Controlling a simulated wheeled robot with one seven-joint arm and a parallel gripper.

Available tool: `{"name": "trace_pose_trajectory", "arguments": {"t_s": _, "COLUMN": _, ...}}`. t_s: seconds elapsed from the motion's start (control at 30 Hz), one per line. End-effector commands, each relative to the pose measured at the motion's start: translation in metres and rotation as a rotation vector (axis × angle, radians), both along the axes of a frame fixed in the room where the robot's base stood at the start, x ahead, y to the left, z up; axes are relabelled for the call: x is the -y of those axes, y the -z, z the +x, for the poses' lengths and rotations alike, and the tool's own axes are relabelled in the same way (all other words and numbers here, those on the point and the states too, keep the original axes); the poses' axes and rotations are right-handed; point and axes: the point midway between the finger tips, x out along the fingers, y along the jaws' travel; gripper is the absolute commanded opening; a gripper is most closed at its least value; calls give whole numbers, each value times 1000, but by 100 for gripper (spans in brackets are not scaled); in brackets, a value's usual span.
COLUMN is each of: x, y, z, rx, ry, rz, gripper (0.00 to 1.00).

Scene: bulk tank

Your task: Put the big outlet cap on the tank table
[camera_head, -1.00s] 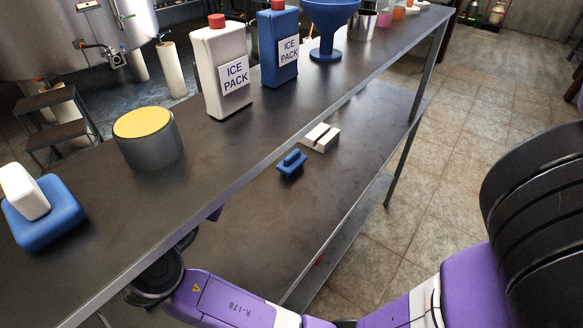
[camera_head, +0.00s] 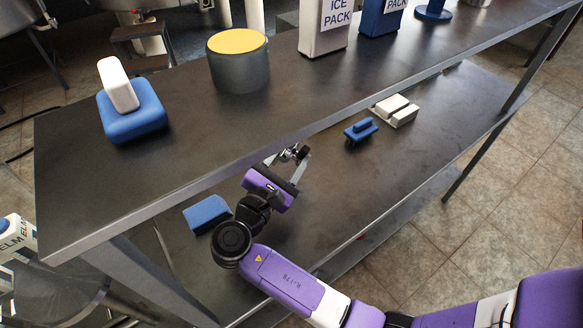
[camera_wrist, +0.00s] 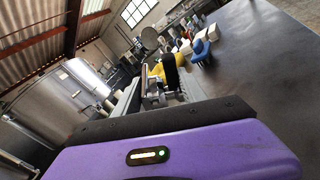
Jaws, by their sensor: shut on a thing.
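My gripper (camera_head: 296,156) is at the front edge of the upper table (camera_head: 190,150), in front of it and over the lower shelf as seen in the head view. In the wrist view, my gripper (camera_wrist: 157,90) is shut on a small grey metal-looking piece (camera_wrist: 153,97), taken to be the big outlet cap. The piece is small, dark and partly hidden by the fingers, so its shape and tilt are unclear. The table's surface also shows on the right of the wrist view (camera_wrist: 265,50).
A grey drum with a yellow top (camera_head: 239,75), a blue block with a white piece (camera_head: 133,112) and ice packs (camera_head: 325,35) stand on the table. The lower shelf (camera_head: 330,185) holds a blue block (camera_head: 207,214), a blue handled piece (camera_head: 361,130) and white blocks (camera_head: 396,110). The front tabletop is clear.

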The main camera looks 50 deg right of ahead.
Motion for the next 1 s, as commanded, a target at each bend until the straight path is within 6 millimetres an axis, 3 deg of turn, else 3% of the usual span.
{"name": "trace_pose_trajectory", "arguments": {"t_s": 0.33, "x": 0, "y": 40, "z": 0, "rx": -1, "ry": 0, "rz": -2, "gripper": 0}}
{"name": "trace_pose_trajectory", "arguments": {"t_s": 0.77, "x": 0, "y": 45, "z": 0, "rx": 0, "ry": -1, "rz": -1, "gripper": 0}}
{"name": "trace_pose_trajectory", "arguments": {"t_s": 0.8, "x": 0, "y": 46, "z": 0, "rx": 0, "ry": 0, "rz": 0, "gripper": 55}}
{"name": "trace_pose_trajectory", "arguments": {"t_s": 0.9, "x": 0, "y": 46, "z": 0, "rx": 0, "ry": -1, "rz": 0, "gripper": 70}}
{"name": "trace_pose_trajectory", "arguments": {"t_s": 1.0, "x": 0, "y": 46, "z": 0, "rx": 0, "ry": 0, "rz": 0, "gripper": 70}}
